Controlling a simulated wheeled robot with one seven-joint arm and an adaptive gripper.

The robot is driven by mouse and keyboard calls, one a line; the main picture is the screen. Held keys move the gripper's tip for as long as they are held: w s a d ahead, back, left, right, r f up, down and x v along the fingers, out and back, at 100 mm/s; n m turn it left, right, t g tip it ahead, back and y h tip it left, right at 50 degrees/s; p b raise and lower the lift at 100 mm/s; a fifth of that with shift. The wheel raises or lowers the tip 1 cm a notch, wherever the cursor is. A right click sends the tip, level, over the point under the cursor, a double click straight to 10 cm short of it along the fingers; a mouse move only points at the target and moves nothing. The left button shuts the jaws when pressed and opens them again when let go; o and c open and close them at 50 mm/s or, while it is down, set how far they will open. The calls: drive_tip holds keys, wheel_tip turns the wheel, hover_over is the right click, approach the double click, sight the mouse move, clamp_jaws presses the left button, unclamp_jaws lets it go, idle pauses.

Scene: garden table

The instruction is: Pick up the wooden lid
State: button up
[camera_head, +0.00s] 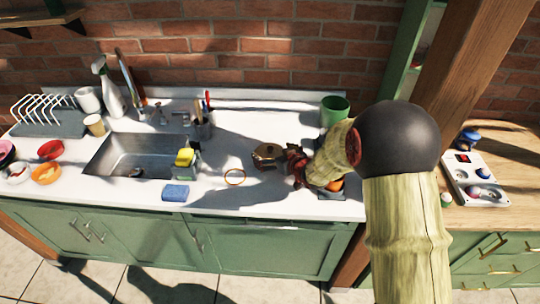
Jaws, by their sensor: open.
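A round brown lid-like thing with a small knob (267,151), which looks like the wooden lid, is on the white counter right of the sink. It is small in the picture, and I cannot tell whether it lies on a pot or straight on the counter. My gripper (291,165) is open, dark reddish, just right of the lid at the end of my bamboo-like arm. The picture does not show whether it touches the lid. My arm hides part of the counter to the right.
A green cup (334,110) stands behind my arm. An orange thing (337,184) shows under it.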

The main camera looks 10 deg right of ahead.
drive_tip(key=shift+c, duration=0.8)
drive_tip(key=c, duration=1)
drive_tip(key=shift+s, duration=0.15)
drive_tip(key=c, duration=0.5)
drive_tip(key=shift+f, duration=0.15)
